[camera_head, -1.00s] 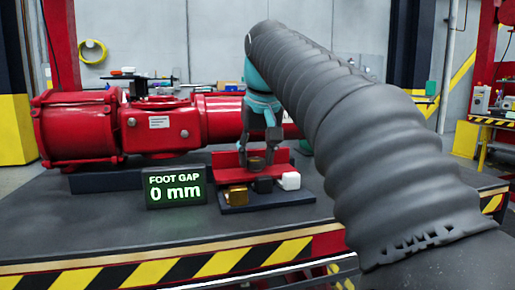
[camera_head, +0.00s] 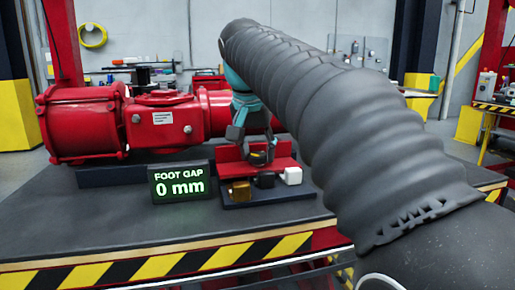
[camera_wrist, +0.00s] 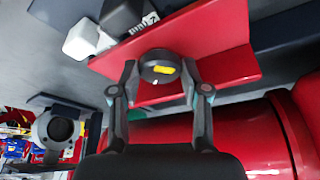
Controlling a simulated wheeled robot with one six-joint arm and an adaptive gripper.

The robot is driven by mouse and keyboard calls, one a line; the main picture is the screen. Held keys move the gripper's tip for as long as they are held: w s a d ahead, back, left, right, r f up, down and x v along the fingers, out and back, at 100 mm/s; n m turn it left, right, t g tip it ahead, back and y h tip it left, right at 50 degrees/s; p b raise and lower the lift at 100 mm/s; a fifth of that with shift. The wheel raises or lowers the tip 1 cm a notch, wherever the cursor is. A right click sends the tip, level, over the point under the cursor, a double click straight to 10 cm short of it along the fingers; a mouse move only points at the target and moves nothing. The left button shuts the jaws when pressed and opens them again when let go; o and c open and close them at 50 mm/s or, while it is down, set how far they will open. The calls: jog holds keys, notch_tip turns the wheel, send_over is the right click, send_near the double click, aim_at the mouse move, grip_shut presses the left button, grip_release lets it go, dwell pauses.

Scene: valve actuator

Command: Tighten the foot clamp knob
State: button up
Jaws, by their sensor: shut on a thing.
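The foot clamp knob (camera_wrist: 161,67) is a dark round knob with a yellow mark on its face, at the red bracket (camera_wrist: 205,50) in the wrist view. My gripper (camera_wrist: 159,72) has one finger on each side of the knob and is shut on it. In the head view, my gripper (camera_head: 258,148) reaches down to the knob at the red bracket (camera_head: 284,163); the fingers partly hide the knob. The foot gap display (camera_head: 180,183) reads 0 mm.
The large red valve actuator (camera_head: 165,125) lies behind the bracket. A brass block (camera_head: 240,191), a black block (camera_head: 265,180) and a white block (camera_head: 292,176) sit in front of the bracket. The bench's left front (camera_head: 80,220) is clear.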

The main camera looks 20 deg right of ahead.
jog(key=o, duration=1.1)
jog(key=shift+o, duration=0.2)
jog(key=shift+n, duration=0.3)
